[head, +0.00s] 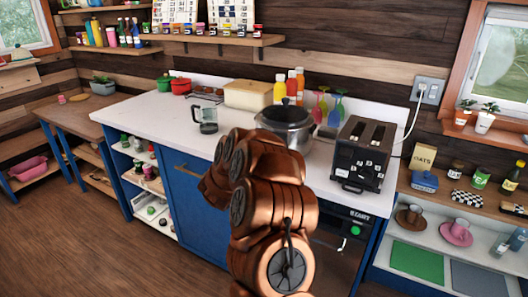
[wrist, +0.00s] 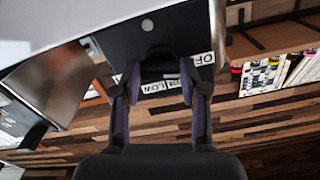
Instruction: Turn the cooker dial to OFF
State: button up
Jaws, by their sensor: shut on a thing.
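The cooker's black control panel (wrist: 112,42) shows in the wrist view, with white labels. One label reads OFF (wrist: 204,60) at the right, and one reads LOW (wrist: 158,87) below the dial. The dark round dial (wrist: 157,60) sits between the fingertips of my gripper (wrist: 161,80), which is shut on it. Which label the dial points to cannot be told. In the head view my copper arm hides the gripper and the dial. The cooker's dark front (head: 330,238) shows partly to the right of the arm, with a green light (head: 355,230).
A lidded pot (head: 286,125) stands above the cooker front. A black toaster (head: 362,152) stands to its right, and a glass jug (head: 206,122) to its left on the white counter (head: 150,112). Open shelves (head: 455,240) flank the right side. The wooden floor at left is clear.

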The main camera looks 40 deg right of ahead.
jog(key=o, duration=1.1)
jog(key=shift+o, duration=0.2)
jog(key=shift+a, duration=0.1)
jog(key=v, duration=1.2)
jog(key=shift+w, duration=0.1)
